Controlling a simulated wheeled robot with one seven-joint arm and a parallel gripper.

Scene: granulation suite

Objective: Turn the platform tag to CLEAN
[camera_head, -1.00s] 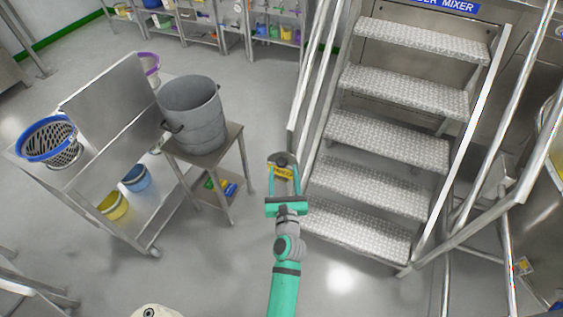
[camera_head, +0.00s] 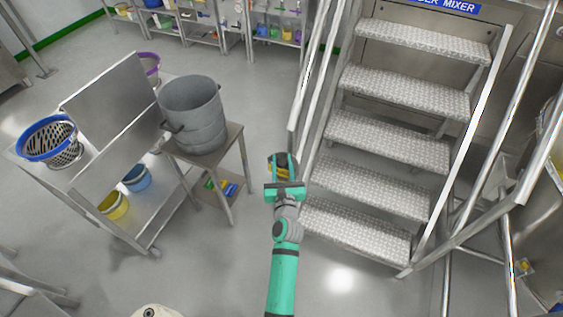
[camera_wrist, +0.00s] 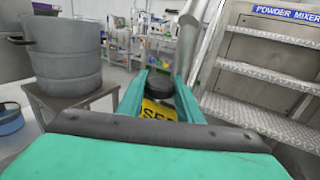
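The platform tag is a yellow plate (camera_wrist: 159,111) with black letters, partly hidden, of which "SED" can be read in the wrist view. A dark rounded piece (camera_wrist: 160,86) sits just above it. In the head view the tag (camera_head: 284,172) is small, beside the foot of the stairs' left handrail, and its lettering cannot be read. My gripper (camera_wrist: 161,76) has its two teal fingers apart, one on each side of the tag as seen from the wrist. It also shows in the head view (camera_head: 283,158). I cannot tell whether the fingers touch the tag.
Metal stairs (camera_head: 388,140) with handrails rise to the right, under a blue "POWDER MIXER" sign (camera_wrist: 285,12). A grey bucket (camera_head: 193,115) stands on a small steel table (camera_head: 230,146) to the left. A steel cart (camera_head: 118,205) stands further left. Shelves line the back.

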